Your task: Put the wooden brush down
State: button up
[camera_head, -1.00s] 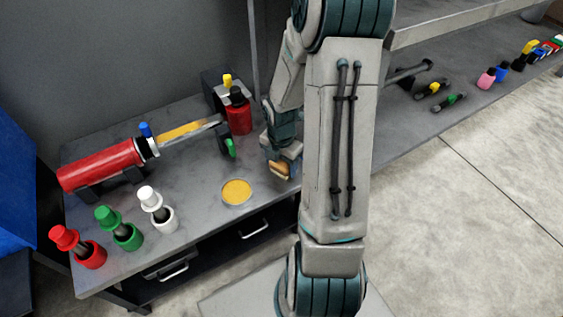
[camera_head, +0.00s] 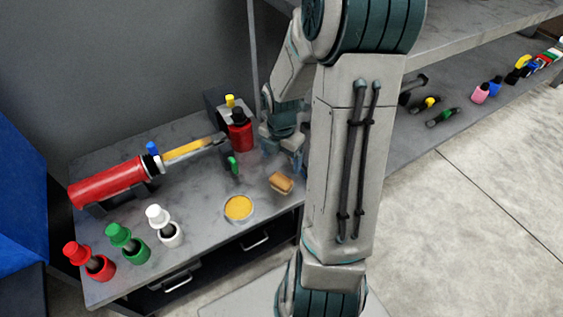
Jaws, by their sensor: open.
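The wooden brush (camera_head: 281,183) is a small tan-brown block. It lies on the grey table (camera_head: 205,215), right of and slightly behind a round dish with yellow contents (camera_head: 238,208). My gripper (camera_head: 296,165) is open, behind and slightly right of the brush and apart from it. My own arm link hides part of the gripper's right side and the table there.
A red cylinder with a yellow rod (camera_head: 110,182) lies at the left. Red, green and white capped holders (camera_head: 130,246) stand at the front left. A red bottle (camera_head: 240,136) stands behind. Several tools and cups (camera_head: 442,117) are on the far right bench.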

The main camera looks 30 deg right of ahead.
jog(key=s+a+r+m, duration=0.6)
jog(key=r+m, duration=0.1)
jog(key=m, duration=0.4)
jog(key=s+a+r+m+t, duration=0.1)
jog(key=s+a+r+m, duration=0.5)
jog(key=m, duration=0.6)
jog(key=shift+r, duration=0.5)
jog(key=shift+r, duration=0.1)
notch_tip(320, 180, up, 30)
jog(key=t+p, duration=0.1)
jog(key=p, duration=2.6)
jog(key=shift+d+r+t+p, duration=0.15)
jog(key=shift+t+p, duration=0.2)
jog(key=shift+t, duration=0.05)
